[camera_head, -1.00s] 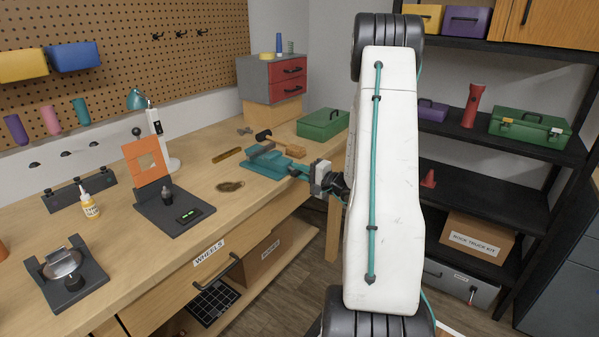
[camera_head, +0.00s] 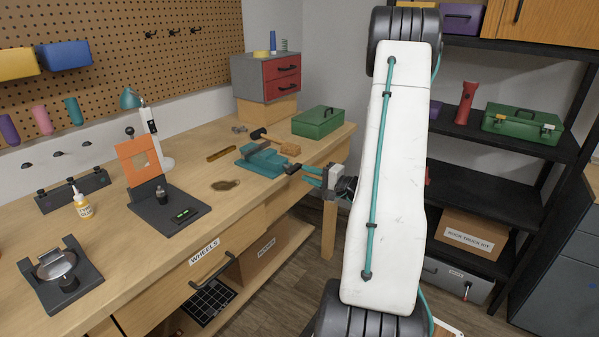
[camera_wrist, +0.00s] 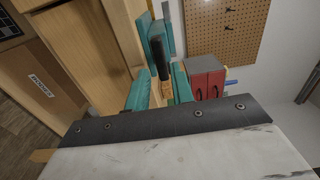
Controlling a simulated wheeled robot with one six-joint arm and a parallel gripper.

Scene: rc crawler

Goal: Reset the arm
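My arm, a white link with a teal cable, stands upright in front of the bench in the head view. My gripper (camera_head: 305,176) has teal fingers and points left toward the bench's right edge. It looks empty, just right of the black end of the teal vise (camera_head: 262,161). I see nothing held between the fingers.
The wooden bench (camera_head: 130,225) carries a green box (camera_head: 318,122), a red-and-grey drawer unit (camera_head: 283,78), a glue bottle (camera_head: 83,204) and dark fixtures. Black shelves (camera_head: 490,195) stand at right. Floor shows between bench and shelves.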

